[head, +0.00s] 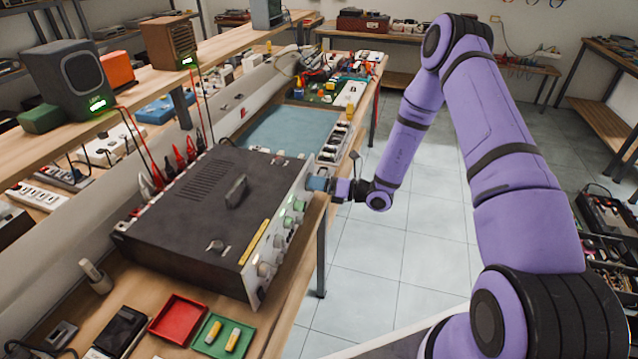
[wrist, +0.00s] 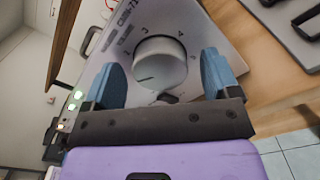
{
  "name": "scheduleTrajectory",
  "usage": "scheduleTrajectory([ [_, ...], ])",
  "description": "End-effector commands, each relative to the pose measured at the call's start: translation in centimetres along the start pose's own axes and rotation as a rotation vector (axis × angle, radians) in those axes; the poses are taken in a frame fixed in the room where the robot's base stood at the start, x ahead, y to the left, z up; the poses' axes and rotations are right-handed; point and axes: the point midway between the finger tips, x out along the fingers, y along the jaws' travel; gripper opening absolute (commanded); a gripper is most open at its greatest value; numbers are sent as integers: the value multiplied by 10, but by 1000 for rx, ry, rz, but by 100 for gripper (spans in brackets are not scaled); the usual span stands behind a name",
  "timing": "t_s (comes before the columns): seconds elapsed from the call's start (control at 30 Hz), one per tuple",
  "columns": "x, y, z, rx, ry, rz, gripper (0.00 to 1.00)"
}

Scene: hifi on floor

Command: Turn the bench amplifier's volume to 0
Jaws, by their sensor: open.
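The bench amplifier (head: 195,205) is a dark box with a silver front panel facing right, standing on the wooden bench. Its panel carries several pale knobs and green lights. In the wrist view a round white knob (wrist: 163,60) has printed numbers around it and a dark pointer line toward its lower left. The small lettering beside it is blurred; I cannot read the setting surely. My gripper (head: 317,184) is at the far end of the panel. Its blue fingers are open, one on each side of the knob; I cannot tell whether they touch it. The head view hides this knob behind the gripper.
Red and black leads rise behind the amplifier to a shelf with a dark speaker (head: 68,80). A red tray (head: 178,318) and a green tray (head: 222,337) lie in front of it. A blue mat (head: 290,130) lies beyond. The tiled floor to the right is open.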

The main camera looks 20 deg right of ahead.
Motion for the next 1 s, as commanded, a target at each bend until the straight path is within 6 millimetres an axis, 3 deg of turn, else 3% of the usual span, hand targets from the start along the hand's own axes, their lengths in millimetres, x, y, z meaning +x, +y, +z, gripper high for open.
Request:
scheduleTrajectory([
  [0.27, 2, 0, 0, 0, 0, 0, 82],
  [0.5, 1, 0, 0, 0, 0, 0, 32],
  [1.0, 1, 0, 1, -124, -2, -1, 33],
])
